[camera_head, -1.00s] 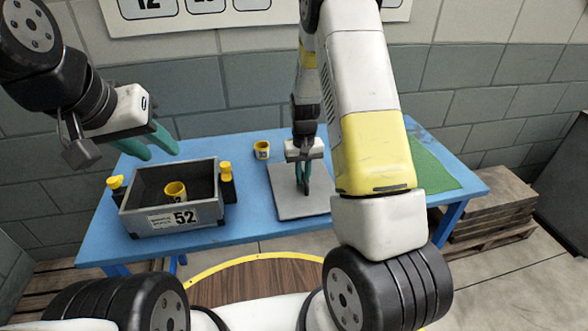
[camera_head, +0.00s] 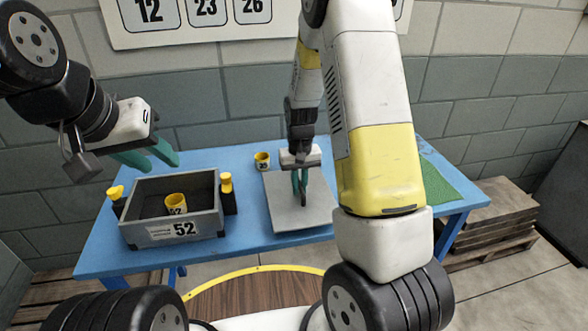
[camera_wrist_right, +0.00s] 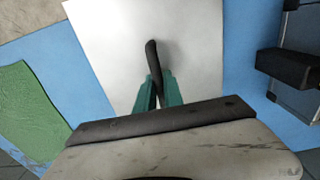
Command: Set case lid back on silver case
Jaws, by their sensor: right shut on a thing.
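The silver case (camera_head: 150,235) stands open on the left of the table, a label marked 52 on its front and a yellow cup (camera_head: 175,205) inside. The case lid (camera_head: 282,218) is a flat pale grey plate to the right of the case. My right gripper (camera_head: 300,192) is over the lid, shut on its dark handle (camera_wrist_right: 152,55); I cannot tell whether the lid touches the table. In the right wrist view the lid (camera_wrist_right: 195,50) lies under the fingers. My left gripper (camera_head: 150,160) is open and empty, above and behind the case.
A blue table (camera_head: 250,225) bears everything. Black latches with yellow tops (camera_head: 227,183) stand out at the case's two sides. Another yellow cup (camera_head: 262,161) stands behind the lid. A green mat (camera_head: 445,180) lies at the right. Stacked pallets (camera_head: 495,220) stand beyond the table's right end.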

